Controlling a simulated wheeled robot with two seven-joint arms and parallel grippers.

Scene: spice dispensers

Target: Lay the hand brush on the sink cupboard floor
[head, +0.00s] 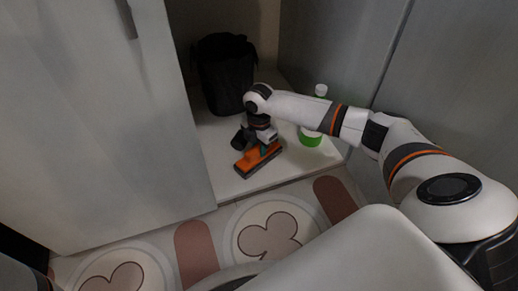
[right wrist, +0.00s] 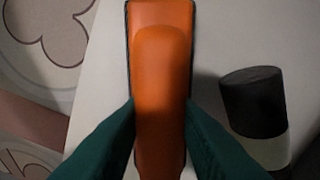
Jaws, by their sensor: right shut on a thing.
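The hand brush (head: 250,165), orange with a dark edge, is inside the sink cupboard, low over the white cupboard floor (head: 215,150) near its front edge. I cannot tell whether it touches the floor. My right gripper (head: 266,151) is shut on it from above. In the right wrist view the orange back of the brush (right wrist: 160,60) runs upright in the picture between the green fingers of my right gripper (right wrist: 160,110). The bristles are hidden underneath. My left gripper is not in view.
A black bin (head: 224,75) stands at the back left of the cupboard. A green bottle (head: 311,137) stands to the right, partly behind my arm. A dark-topped cylinder (right wrist: 254,100) is close beside the brush. A cupboard door (head: 110,120) is at the left.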

